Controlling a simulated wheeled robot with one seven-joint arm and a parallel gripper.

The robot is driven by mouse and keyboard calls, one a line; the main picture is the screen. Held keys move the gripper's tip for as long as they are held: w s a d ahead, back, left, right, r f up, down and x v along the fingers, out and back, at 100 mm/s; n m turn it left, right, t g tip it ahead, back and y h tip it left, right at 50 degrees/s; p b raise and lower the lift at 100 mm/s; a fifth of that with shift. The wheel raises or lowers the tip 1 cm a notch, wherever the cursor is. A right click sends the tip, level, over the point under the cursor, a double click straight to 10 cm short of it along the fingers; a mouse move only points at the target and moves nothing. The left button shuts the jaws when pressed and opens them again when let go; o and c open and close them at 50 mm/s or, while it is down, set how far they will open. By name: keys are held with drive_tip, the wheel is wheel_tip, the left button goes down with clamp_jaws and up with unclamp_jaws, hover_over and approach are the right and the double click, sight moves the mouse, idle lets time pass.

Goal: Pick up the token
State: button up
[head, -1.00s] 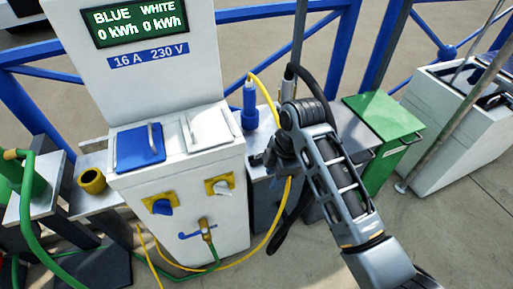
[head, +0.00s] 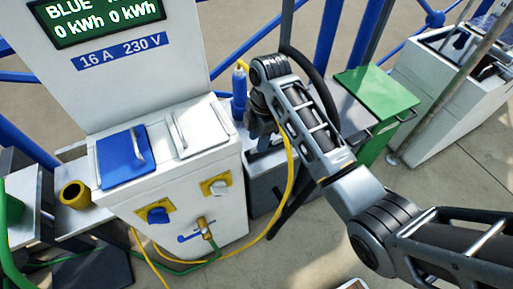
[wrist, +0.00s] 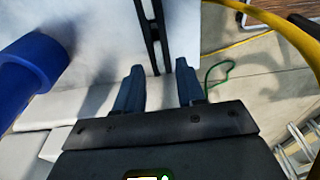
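I cannot make out a token for certain in either view. My gripper (wrist: 158,84) is open in the wrist view, its two dark blue-grey fingers apart. Nothing shows held between them. A long dark slotted strip (wrist: 151,30) lies on or against a pale surface beyond the fingers; I cannot tell what it is. In the head view my gripper is mostly hidden by my wrist, close to the right side of the white power pedestal (head: 120,60).
A blue plug (head: 239,88) stands behind. A green-topped box (head: 377,92) is at right. A yellow cable (head: 285,195) hangs near my arm. A blue cylinder (wrist: 35,65) is left of my gripper.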

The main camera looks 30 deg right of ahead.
drive_tip(key=shift+a+f, duration=0.2)
drive_tip(key=shift+f, duration=1.1)
drive_tip(key=shift+c, duration=0.4)
clamp_jaws()
